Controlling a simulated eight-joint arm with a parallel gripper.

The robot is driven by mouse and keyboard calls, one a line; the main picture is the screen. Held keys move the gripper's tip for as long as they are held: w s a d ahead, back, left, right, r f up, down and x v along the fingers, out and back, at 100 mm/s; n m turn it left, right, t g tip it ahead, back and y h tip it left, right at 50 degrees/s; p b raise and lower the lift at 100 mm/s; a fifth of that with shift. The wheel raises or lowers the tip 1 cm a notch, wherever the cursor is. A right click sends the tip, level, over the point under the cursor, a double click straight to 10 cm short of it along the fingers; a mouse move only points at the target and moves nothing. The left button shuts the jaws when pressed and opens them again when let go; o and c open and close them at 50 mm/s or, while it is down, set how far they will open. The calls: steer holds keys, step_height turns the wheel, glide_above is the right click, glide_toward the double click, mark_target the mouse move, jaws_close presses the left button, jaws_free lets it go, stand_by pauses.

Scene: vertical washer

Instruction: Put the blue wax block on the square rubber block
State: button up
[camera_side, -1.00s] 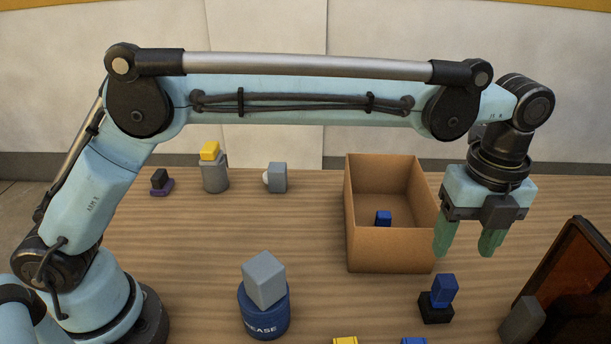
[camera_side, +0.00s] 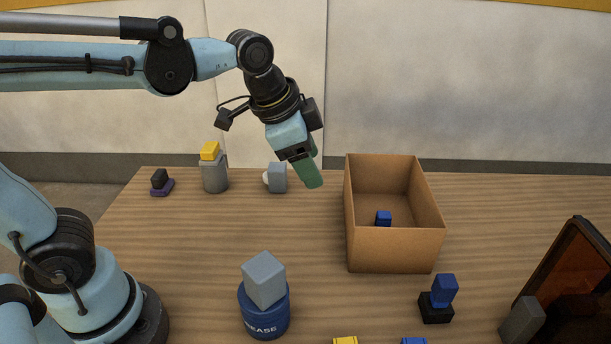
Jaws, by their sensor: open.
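A blue block (camera_side: 444,290) stands on a black square block (camera_side: 435,312) at the front right. A second blue block (camera_side: 383,218) lies inside the cardboard box (camera_side: 394,252). A third blue thing (camera_side: 413,341) shows only its top at the bottom edge. I cannot tell which of these is wax, nor whether the black block is rubber. My gripper (camera_side: 310,172) is open and empty, up in the air to the left of the box, tilted down to the right. Its green fingers overlap in this view.
A grey block (camera_side: 264,279) sits on a blue grease can (camera_side: 264,311). At the back stand a yellow block (camera_side: 210,151) on a grey cylinder (camera_side: 214,175), a grey block (camera_side: 278,177) and a dark block (camera_side: 159,179) on a purple base. A dark framed panel (camera_side: 570,285) stands at right.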

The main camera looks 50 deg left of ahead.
steer(key=s+a+f+n+t+y, duration=0.1)
steer(key=s+a+f+n+t, duration=0.1)
steer(key=s+a+f+n, duration=0.3)
steer(key=s+a+n, duration=0.1)
steer(key=n, duration=0.2)
steer(key=shift+a, duration=0.4)
stand_by(0.7)
